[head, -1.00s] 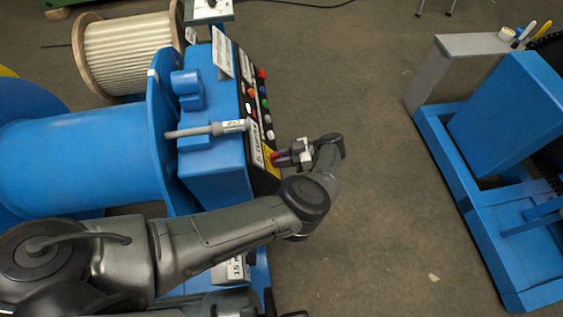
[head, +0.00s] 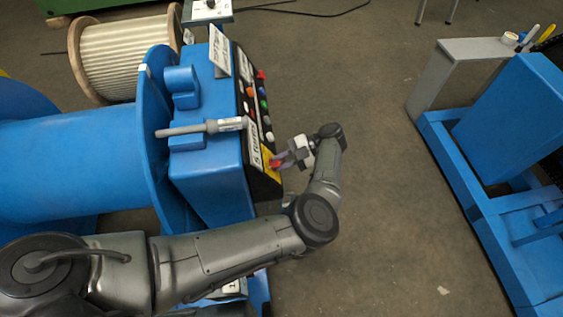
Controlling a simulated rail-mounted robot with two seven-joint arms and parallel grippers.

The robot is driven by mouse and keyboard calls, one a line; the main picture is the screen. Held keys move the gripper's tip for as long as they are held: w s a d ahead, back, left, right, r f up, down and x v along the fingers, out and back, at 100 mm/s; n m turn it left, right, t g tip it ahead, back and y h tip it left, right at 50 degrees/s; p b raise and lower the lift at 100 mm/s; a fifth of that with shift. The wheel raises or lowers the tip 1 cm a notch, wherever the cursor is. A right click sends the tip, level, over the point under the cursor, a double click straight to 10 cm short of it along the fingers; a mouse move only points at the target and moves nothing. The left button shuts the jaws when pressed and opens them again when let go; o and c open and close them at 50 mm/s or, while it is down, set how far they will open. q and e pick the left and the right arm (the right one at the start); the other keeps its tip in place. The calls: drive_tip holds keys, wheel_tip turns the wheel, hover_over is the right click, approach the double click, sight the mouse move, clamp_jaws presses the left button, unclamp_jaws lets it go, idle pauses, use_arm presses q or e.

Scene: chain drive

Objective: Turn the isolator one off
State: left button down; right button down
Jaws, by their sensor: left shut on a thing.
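The isolator (head: 275,166) is a small red handle on a yellow plate, low on the dark control panel (head: 249,100) of the blue machine (head: 210,168). My left gripper (head: 282,163) reaches the panel from the right and is shut on the red handle. The fingers and wrist partly hide the handle, and its exact angle is hard to tell. Several coloured buttons and lamps sit farther up the panel. My right gripper is not in view.
A grey rod-like tool (head: 200,129) lies on top of the blue machine. A cable reel (head: 124,55) stands behind it. A second blue machine (head: 510,120) with a grey bracket (head: 470,48) stands at the right. The floor (head: 385,150) between is clear.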

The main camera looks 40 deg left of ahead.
use_arm(q)
drive_tip(key=shift+n, duration=0.7)
drive_tip(key=shift+h, duration=0.3)
drive_tip(key=c, duration=1)
unclamp_jaws()
drive_tip(key=shift+c, duration=0.2)
